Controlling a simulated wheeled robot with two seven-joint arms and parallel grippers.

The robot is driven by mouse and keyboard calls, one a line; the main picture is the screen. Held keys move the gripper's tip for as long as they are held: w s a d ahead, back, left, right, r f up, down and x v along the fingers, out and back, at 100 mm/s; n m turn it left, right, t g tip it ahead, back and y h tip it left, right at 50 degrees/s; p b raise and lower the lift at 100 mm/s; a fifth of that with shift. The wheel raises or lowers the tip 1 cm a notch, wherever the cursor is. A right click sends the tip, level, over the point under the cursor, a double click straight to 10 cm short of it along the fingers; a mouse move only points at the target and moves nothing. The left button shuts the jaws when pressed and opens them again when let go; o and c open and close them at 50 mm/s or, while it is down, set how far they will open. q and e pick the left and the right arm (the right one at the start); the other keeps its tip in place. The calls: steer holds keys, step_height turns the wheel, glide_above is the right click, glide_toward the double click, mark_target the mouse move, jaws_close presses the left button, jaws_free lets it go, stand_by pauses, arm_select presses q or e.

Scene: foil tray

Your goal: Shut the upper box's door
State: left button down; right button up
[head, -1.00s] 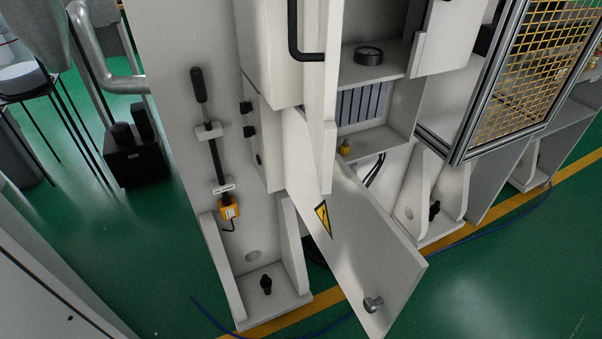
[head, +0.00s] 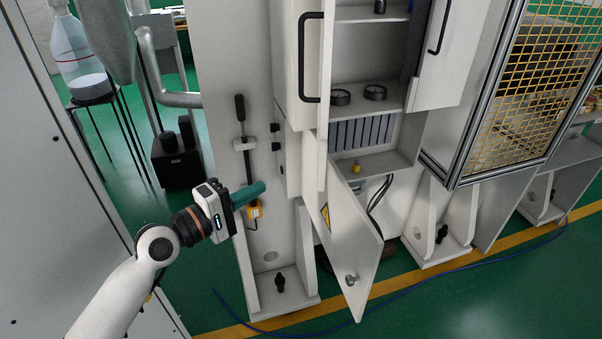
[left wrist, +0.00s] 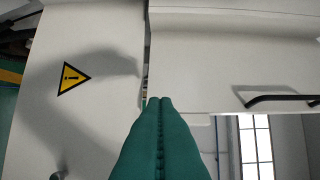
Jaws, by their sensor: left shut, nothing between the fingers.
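The upper box (head: 385,50) is a white cabinet with open shelves. Its left door (head: 311,62), with a black bar handle, stands open, seen at a steep angle; a right door (head: 452,70) also stands open. In the left wrist view a white panel (left wrist: 230,55) with a black handle fills the upper right. The lower door (head: 352,235), with a knob and warning triangle, stands open below; it also shows in the left wrist view (left wrist: 60,120). My left gripper (head: 262,187) is shut and empty, left of the doors. My right gripper is not in view.
A yellow mesh guard (head: 530,80) stands at the right. A blue cable (head: 450,266) lies on the green floor. A stool (head: 90,90) stands at the left.

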arm_select(q)
steer(key=w+d+p, duration=0.4)
steer(key=w+d, duration=0.1)
steer(key=d, duration=0.5)
steer(key=shift+a, duration=0.1)
